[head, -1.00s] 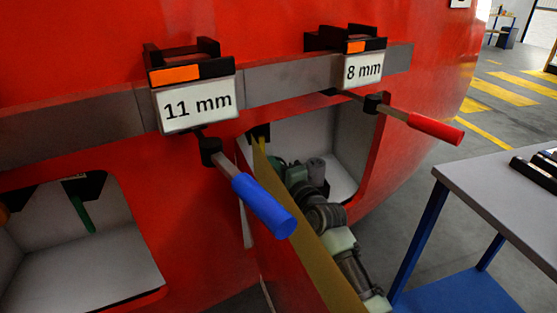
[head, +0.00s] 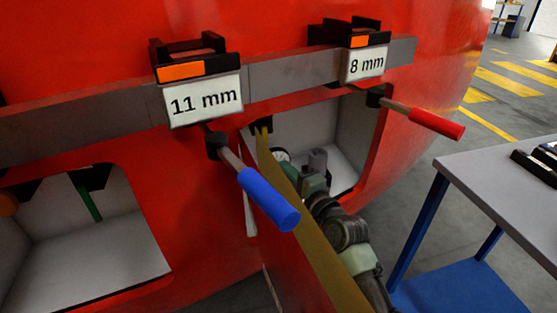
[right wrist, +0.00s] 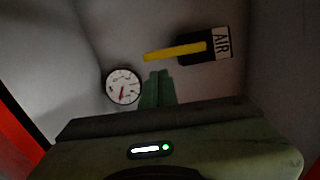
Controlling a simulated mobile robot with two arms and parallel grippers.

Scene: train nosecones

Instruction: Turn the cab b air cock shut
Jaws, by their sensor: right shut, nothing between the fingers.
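The air cock (right wrist: 190,48) shows in the right wrist view, with a yellow handle lying nearly level, its free end to the left. Its black body bears an "AIR" label on the compartment's back wall. My right gripper (right wrist: 157,75) is shut and empty. Its green fingers are just below the handle's free end; I cannot tell whether they touch it. In the head view my right gripper (head: 314,178) is inside the right-hand opening of the red nosecone, and the cock cannot be made out there. My left gripper is not in view.
A round gauge (right wrist: 123,86) is left of the fingers. A yellowish panel (head: 300,210) stands beside my right arm. Blue (head: 268,199) and red (head: 436,123) handled tools hang from the rail's holders. A grey table (head: 510,180) stands at right.

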